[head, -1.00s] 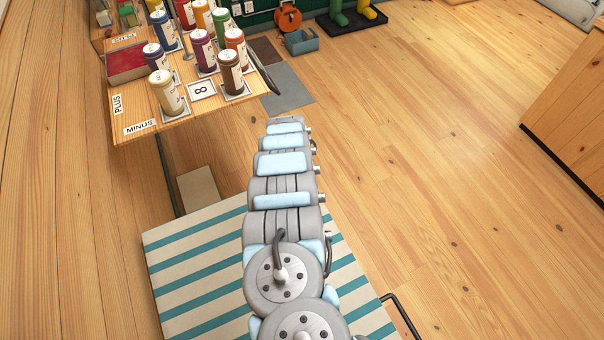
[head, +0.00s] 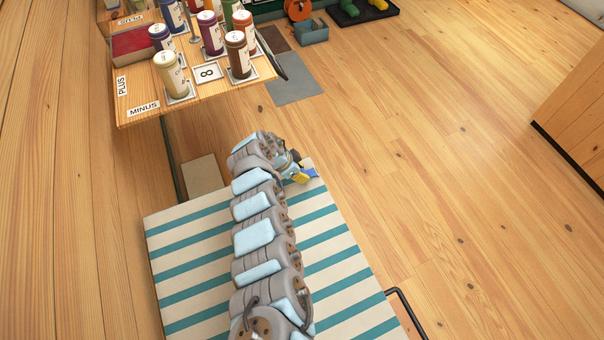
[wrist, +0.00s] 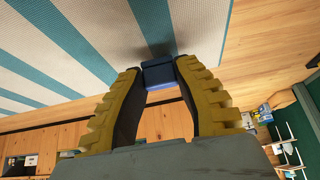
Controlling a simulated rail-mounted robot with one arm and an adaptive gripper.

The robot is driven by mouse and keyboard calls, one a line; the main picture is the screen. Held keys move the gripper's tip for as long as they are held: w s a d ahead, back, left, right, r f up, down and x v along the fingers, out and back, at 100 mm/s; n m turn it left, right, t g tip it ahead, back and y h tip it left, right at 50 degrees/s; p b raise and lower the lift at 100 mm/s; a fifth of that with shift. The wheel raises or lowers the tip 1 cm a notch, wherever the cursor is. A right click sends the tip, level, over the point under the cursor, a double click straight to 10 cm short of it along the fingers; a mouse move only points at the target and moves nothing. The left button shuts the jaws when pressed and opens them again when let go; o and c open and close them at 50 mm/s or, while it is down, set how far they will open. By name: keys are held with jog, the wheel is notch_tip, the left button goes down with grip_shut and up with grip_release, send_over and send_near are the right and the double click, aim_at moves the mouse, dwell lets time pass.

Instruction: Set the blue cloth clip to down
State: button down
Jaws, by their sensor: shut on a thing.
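The blue cloth clip (head: 312,173) sits at the far right corner of the striped cloth (head: 185,270). My gripper (head: 303,176) is at this corner, with its yellow fingers at the clip. In the wrist view, the blue clip (wrist: 160,72) lies between the two ridged yellow fingertips of my gripper (wrist: 161,74), at the edge of the striped cloth (wrist: 60,45). The gripper is shut on the clip. The fingers hide part of the clip, and I cannot tell whether it is up or down.
A wooden table (head: 140,88) at the upper left holds several labelled bottles and a red box (head: 133,46). A grey mat (head: 294,91) and a blue-grey bin (head: 308,32) lie on the floor beyond. A wooden cabinet (head: 575,110) stands at right. The floor between is open.

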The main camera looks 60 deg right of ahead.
jog(key=shift+f+b, duration=0.35)
jog(key=shift+b, duration=0.05)
jog(key=b, duration=0.1)
jog(key=g+h+b, duration=0.1)
jog(key=b, duration=0.1)
jog(key=shift+w+a+f, duration=0.1)
jog(key=shift+a+f, duration=0.05)
jog(key=shift+f, duration=0.2)
jog(key=shift+h+b, duration=0.3)
jog(key=shift+b, duration=0.2)
jog(key=shift+g+h+b, duration=0.3)
jog(key=shift+g+b, duration=0.1)
jog(key=shift+b, duration=0.45)
jog(key=c, duration=0.7)
grip_release()
jog(key=v, duration=1.2)
